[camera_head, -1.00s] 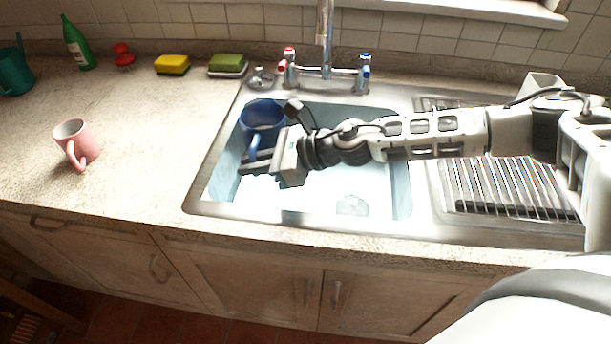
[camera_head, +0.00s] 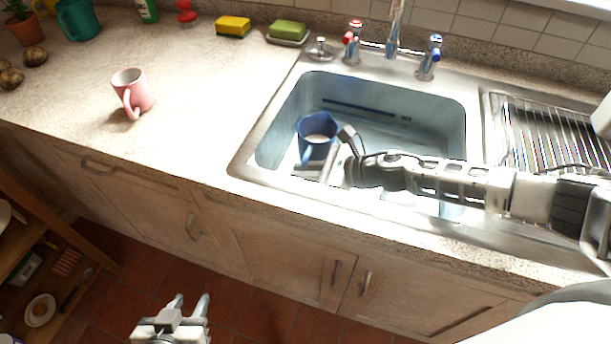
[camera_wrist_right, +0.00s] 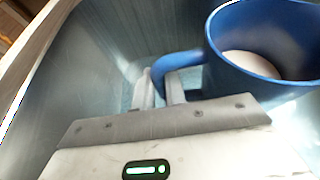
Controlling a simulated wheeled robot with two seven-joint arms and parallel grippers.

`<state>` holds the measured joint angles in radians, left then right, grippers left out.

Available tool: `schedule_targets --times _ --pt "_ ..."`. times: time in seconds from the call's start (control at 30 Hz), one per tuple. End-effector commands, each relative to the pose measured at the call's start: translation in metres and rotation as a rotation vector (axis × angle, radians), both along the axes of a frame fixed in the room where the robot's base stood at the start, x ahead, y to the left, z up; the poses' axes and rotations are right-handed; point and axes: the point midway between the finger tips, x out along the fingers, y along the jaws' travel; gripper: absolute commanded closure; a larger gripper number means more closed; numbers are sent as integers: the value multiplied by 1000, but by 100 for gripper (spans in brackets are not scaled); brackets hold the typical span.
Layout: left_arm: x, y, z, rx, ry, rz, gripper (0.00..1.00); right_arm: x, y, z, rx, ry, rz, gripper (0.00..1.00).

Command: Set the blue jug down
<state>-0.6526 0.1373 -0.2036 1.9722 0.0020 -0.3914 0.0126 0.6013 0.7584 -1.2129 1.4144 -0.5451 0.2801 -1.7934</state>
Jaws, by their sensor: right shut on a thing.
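The blue jug (camera_head: 313,150) is inside the sink basin, near its left side, and looks about upright. Something pale shows inside it. My right gripper (camera_head: 306,170) reaches into the sink from the right and is shut on the jug's handle. In the right wrist view the jug (camera_wrist_right: 262,75) is at the upper right, with its curved handle between the fingers (camera_wrist_right: 160,90). I cannot tell whether the jug's base touches the sink floor. My left gripper (camera_head: 186,303) is open and empty, low in front of the cabinets.
The sink (camera_head: 440,110) has raised walls around the jug, with taps (camera_head: 390,45) behind and a wire rack (camera_head: 550,135) on the right. A pink mug (camera_head: 133,93) stands on the counter to the left. Sponges (camera_head: 233,26) lie at the back. The counter between mug and sink is clear.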

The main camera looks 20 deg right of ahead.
Motion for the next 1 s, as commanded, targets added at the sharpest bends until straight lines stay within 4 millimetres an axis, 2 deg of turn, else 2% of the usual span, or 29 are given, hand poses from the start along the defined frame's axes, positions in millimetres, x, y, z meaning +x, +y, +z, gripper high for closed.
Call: schedule_targets --times 0.13,0.57,0.6,0.63,0.9,1.0 --pt "0 -1 -2 -2 -2 -2 64 1 1 -14 2 -5 0 100" --pt "1 -1 -7 -3 0 -2 64 1 0 -20 1 -8 1 100" --pt "0 -1 -5 -3 1 -3 64 0 0 -20 0 -2 1 76" --pt "0 -1 -4 -3 2 -3 64 0 0 -20 0 -2 1 68" --pt "1 -2 -3 -3 0 -3 64 0 0 -19 0 -1 0 66" --pt "1 -2 3 -3 -1 -3 64 0 0 -13 0 -1 0 66"
